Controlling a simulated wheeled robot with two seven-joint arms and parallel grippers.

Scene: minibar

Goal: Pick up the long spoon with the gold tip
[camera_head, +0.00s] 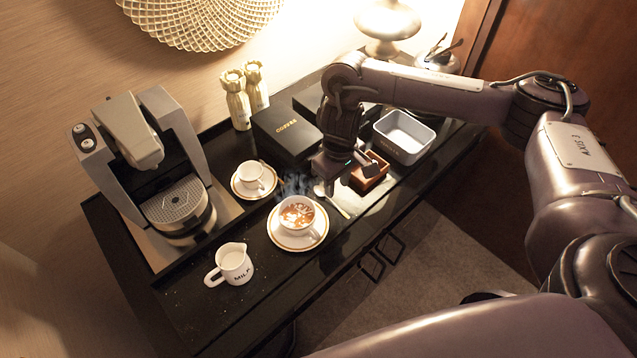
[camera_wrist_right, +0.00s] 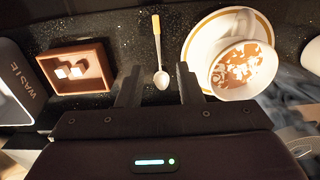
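The long spoon (camera_head: 341,208) lies on the black counter, between the saucer with the full cup and the wooden box. In the right wrist view the spoon (camera_wrist_right: 159,62) has a gold tip (camera_wrist_right: 155,22) at the far end of its handle, and its bowl is nearest to me. My right gripper (camera_head: 328,187) is over the counter by the spoon's bowl. In the right wrist view my right gripper (camera_wrist_right: 159,84) is open, its two fingers apart with the spoon's bowl showing between them and nothing gripped. My left gripper is not in view.
A cup of brown drink (camera_head: 297,214) on a saucer (camera_head: 281,238) stands beside the spoon. The wooden box (camera_wrist_right: 101,66) with white cubes and a grey bin (camera_head: 427,139) are on the other side. A milk jug (camera_head: 235,265), small cup (camera_head: 250,175) and coffee machine (camera_head: 178,205) stand left.

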